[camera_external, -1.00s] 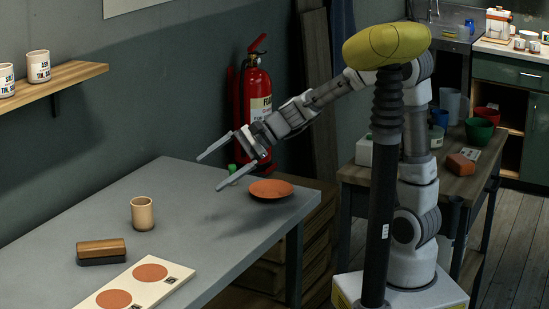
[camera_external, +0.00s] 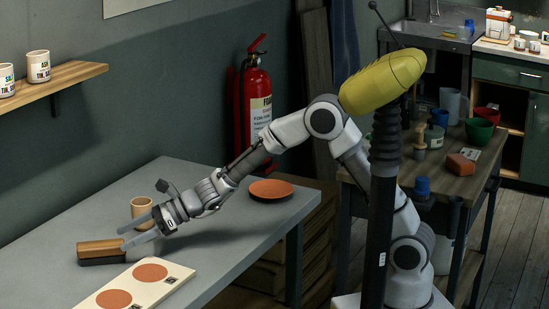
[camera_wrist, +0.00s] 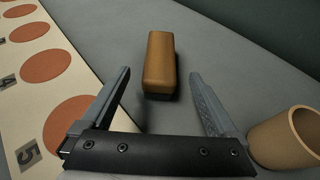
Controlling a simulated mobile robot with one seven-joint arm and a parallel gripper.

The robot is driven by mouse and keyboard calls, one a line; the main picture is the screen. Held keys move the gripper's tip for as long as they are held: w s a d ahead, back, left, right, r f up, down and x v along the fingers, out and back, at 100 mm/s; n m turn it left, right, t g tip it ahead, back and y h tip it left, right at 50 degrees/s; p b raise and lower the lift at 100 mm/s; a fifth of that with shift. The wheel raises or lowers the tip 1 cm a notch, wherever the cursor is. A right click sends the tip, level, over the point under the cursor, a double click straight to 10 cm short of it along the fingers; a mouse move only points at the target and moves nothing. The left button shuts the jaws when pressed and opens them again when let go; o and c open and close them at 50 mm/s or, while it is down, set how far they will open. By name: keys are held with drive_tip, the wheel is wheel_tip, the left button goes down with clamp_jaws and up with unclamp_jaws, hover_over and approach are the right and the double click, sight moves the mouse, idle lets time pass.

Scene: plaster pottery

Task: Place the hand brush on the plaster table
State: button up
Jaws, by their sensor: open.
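The hand brush (camera_external: 98,248), a brown wooden block over dark bristles, lies on the grey table (camera_external: 215,250) at its left. It also shows in the wrist view (camera_wrist: 159,58), end-on and ahead of the fingers. My gripper (camera_external: 121,240) is open and low over the table, its fingertips at the brush's right end. A wooden-topped bench (camera_external: 455,182) stands at the right; I cannot tell which of the two tables is the plaster table.
A tan cup (camera_external: 141,208) stands close behind my gripper, right of the right finger in the wrist view (camera_wrist: 285,138). A cream board with terracotta discs (camera_external: 130,288) lies in front. A terracotta plate (camera_external: 270,189) is at the far right corner. Bottles and pots crowd the bench's back.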

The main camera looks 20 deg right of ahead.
sight(100, 243)
drive_tip(key=shift+b+x, duration=0.5)
drive_tip(key=shift+x, duration=3.75)
drive_tip(key=shift+f, duration=0.15)
clamp_jaws()
wheel_tip(100, 243, up, 4)
drive_tip(key=shift+r+p, duration=0.2)
drive_tip(key=shift+p, duration=0.95)
drive_tip(key=w+d+r+p, duration=0.3)
drive_tip(key=w+d+r, duration=0.3)
drive_tip(key=d, duration=0.3)
drive_tip(key=shift+w+d+r+p, duration=0.3)
drive_tip(key=shift+w+p, duration=0.05)
drive_tip(key=shift+w, duration=0.3)
